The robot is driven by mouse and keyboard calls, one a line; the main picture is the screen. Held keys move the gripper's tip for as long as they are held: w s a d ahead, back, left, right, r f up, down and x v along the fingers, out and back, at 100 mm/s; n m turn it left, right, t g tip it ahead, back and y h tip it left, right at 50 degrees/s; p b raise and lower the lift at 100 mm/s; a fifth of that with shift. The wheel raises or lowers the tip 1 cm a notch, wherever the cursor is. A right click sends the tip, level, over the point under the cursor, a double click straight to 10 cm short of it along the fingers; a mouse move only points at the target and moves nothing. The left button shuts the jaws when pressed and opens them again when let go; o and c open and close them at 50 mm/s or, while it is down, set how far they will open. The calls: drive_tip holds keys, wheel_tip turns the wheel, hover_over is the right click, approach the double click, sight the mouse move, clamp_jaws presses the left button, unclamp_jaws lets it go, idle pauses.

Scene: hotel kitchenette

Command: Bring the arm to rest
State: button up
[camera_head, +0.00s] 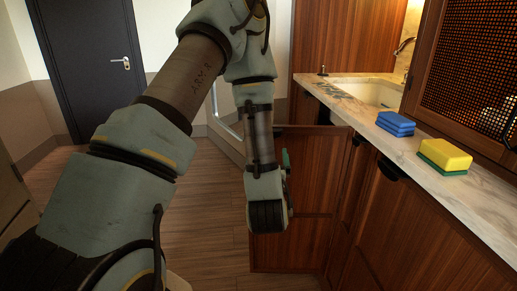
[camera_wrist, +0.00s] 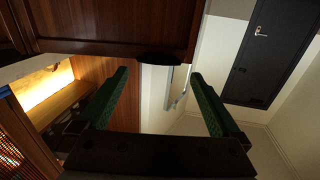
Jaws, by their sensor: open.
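My arm reaches forward from the left of the head view and bends down in front of the cabinets. My gripper (camera_head: 286,160) is mostly hidden behind my wrist there, with only a bit of green finger showing. In the wrist view my gripper (camera_wrist: 158,76) has its two green fingers wide apart, with nothing held between them. A wooden cabinet door (camera_head: 300,205) stands out from the counter front, just behind and right of my wrist in the head view. Wood with a black handle (camera_wrist: 160,58) crosses the top of the wrist view, beyond the fingertips. I cannot tell their exact gap.
A marble counter (camera_head: 480,197) runs along the right, with a blue sponge stack (camera_head: 395,124), a yellow and green sponge (camera_head: 443,157) and a sink (camera_head: 367,94). A dark door (camera_head: 90,62) stands at the back left. The wooden floor (camera_head: 212,215) left of my wrist is clear.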

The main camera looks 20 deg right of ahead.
drive_tip(key=w+a+r+g+y+p, duration=0.2)
drive_tip(key=w+a+g+p, duration=0.2)
drive_tip(key=a+g, duration=0.55)
drive_tip(key=s+a+r+n+g+y+p, duration=0.1)
drive_tip(key=s+a+r+g, duration=0.1)
drive_tip(key=s+a, duration=0.4)
drive_tip(key=s+a+r+n+g+y+p, duration=0.1)
drive_tip(key=s+a+r+g+y, duration=0.1)
drive_tip(key=s+a, duration=0.4)
drive_tip(key=a+r+g, duration=0.1)
drive_tip(key=a+g, duration=0.1)
drive_tip(key=a, duration=0.2)
drive_tip(key=shift+a+r+p, duration=0.25)
drive_tip(key=shift+r+p, duration=0.1)
drive_tip(key=shift+p, duration=0.05)
